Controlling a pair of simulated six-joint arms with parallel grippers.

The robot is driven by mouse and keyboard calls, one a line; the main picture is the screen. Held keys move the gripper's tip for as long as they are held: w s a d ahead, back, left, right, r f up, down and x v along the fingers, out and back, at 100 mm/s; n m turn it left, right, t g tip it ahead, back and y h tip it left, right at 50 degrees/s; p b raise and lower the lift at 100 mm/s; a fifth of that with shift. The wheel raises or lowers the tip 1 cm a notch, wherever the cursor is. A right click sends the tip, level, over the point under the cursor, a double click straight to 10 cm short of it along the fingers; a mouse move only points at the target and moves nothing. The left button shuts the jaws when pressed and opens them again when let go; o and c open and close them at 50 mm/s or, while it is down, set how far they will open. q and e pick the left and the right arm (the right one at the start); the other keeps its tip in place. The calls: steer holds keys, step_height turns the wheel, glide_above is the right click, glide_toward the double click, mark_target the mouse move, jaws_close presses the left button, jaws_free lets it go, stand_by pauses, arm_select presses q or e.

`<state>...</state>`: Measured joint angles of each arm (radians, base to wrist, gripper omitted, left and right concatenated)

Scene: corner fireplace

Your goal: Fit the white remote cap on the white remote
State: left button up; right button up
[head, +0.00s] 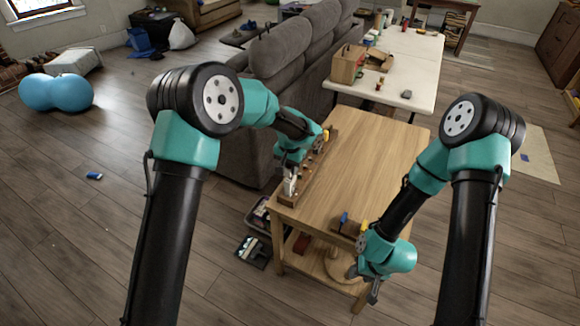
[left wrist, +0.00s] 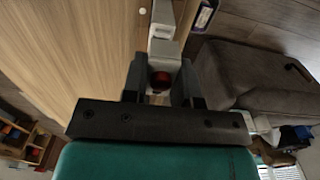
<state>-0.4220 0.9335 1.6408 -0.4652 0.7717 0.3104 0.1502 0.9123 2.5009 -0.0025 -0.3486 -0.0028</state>
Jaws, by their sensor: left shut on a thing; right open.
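My left gripper (head: 290,184) is at the left edge of the wooden table, beside a long wooden rack (head: 318,168). In the left wrist view, my left gripper (left wrist: 160,75) is shut on a pale piece (left wrist: 164,48), which looks like the white remote cap. A dark red round thing (left wrist: 160,82) shows between the fingers. A longer white piece (left wrist: 163,14) lies in line beyond, perhaps the white remote; I cannot tell whether the two touch. In the head view, a small white thing (head: 290,188) shows at the left fingertips. My right gripper (head: 375,290) is open by the table's front right edge.
The wooden table (head: 365,150) is clear in the middle. A small wooden holder (head: 345,226) with blue and yellow things stands near its front right. A grey sofa (head: 295,65) is behind on the left. A white table (head: 410,65) with a wooden box stands beyond.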

arm_select(q)
steer(key=shift+f, duration=1.4)
stand_by(1.5)
steer(key=o, duration=0.9)
step_height(320, 180, up, 18)
steer(key=shift+f, duration=0.25)
steer(key=shift+f, duration=0.1)
stand_by(0.3)
